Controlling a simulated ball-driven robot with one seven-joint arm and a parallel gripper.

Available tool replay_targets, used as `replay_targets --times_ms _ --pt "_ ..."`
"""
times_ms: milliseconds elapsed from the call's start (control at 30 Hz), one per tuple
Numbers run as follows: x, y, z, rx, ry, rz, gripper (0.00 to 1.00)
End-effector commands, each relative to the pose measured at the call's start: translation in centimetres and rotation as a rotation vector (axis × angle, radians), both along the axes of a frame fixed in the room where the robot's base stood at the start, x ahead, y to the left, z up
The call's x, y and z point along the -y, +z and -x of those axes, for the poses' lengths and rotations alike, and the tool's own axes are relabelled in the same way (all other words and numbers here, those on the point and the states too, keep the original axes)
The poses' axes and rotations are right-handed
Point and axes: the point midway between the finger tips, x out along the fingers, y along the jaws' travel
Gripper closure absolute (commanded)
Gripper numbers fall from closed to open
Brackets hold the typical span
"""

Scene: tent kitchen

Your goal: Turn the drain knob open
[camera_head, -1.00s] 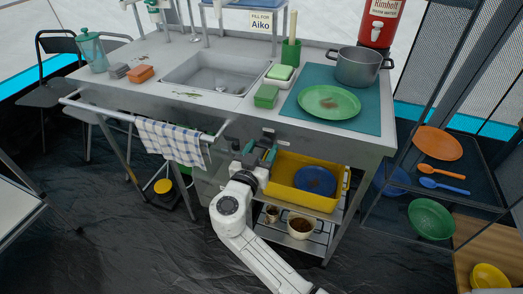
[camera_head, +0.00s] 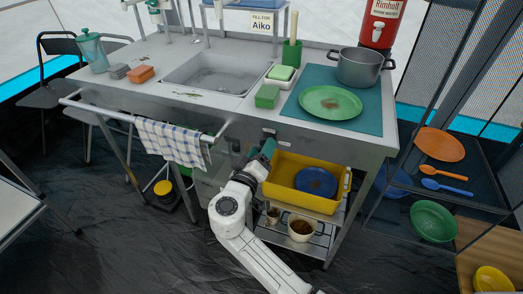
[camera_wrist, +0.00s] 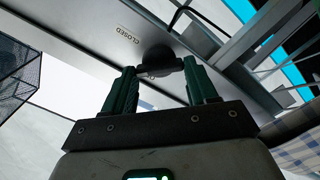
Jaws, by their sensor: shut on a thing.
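The drain knob (camera_wrist: 155,52), a dark round knob with a bar-shaped grip, sits under the metal counter in the wrist view. A label reading "CLOSED" (camera_wrist: 130,29) is on the metal to its left. My gripper (camera_wrist: 160,68) has its two green fingers on either side of the knob's grip, shut on it. In the head view my gripper (camera_head: 265,151) is at the front of the sink unit, below the counter edge, and the knob is hidden there. The sink basin (camera_head: 208,75) is above and to the left.
A yellow bin (camera_head: 330,204) with a blue plate stands just right of my gripper, above a shelf with cups (camera_head: 301,228). A checked towel (camera_head: 172,143) hangs on the rail at left. The dark floor in front is open.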

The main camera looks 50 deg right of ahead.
Motion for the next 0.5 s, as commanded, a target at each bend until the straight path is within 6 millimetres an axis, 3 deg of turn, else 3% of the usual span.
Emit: replay_targets --times_ms 500 --pt "-0.12 0.03 -0.16 -0.450 0.003 0.163 0.73"
